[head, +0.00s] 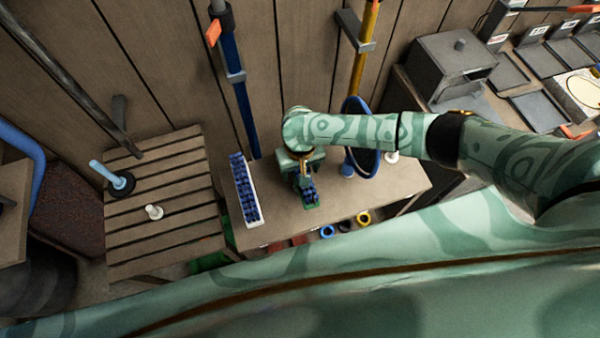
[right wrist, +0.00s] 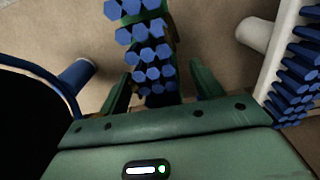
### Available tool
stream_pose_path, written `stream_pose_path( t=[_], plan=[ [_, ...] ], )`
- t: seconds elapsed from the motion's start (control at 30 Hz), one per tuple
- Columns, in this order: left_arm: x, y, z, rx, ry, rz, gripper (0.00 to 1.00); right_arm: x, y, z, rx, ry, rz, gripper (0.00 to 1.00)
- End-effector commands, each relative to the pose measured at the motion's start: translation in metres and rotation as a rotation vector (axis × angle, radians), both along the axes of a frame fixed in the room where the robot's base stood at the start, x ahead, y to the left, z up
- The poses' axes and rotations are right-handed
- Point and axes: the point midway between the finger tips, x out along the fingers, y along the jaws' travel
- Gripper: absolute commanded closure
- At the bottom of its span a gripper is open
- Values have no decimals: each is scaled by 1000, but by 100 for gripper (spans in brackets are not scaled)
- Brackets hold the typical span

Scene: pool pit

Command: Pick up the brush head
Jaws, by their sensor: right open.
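A green brush with blue bristles facing up (head: 309,197) lies on the small bench (head: 350,203). A longer white brush head with blue bristles (head: 246,196) lies left of it. My right gripper (head: 303,176) is over the green brush, pointing down. In the right wrist view my right gripper (right wrist: 160,72) is open, with the green brush's blue bristles (right wrist: 152,55) between its fingers; I cannot tell whether they touch. The white brush head and its socket (right wrist: 256,34) are outside the fingers at the right there. My left gripper is not in view.
A blue hoop (head: 375,165) stands close beside my right forearm. A slatted table (head: 170,200) at the left holds a blue-handled tool (head: 110,176) and a white piece (head: 154,211). Blue, black and yellow rings (head: 363,217) hang at the bench's front. Poles lean against the plank wall.

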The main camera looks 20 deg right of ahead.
Motion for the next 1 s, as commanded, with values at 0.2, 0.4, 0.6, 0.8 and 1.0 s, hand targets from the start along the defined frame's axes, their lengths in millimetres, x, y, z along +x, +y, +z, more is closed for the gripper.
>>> stream_pose_path(
  t=[0.2, 0.4, 0.6, 0.8, 1.0],
  plan=[
    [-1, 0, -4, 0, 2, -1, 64, 0, 0, -8, 1, -1, 0, 35],
    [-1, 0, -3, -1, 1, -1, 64, 0, 0, -8, 1, -1, 0, 35],
    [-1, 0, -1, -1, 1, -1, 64, 0, 1, -9, 1, -1, 0, 35],
    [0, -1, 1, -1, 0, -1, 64, 0, 0, -12, 1, -1, 0, 35],
    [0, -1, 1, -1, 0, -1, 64, 0, 0, -13, 1, -1, 0, 35]
  ],
)
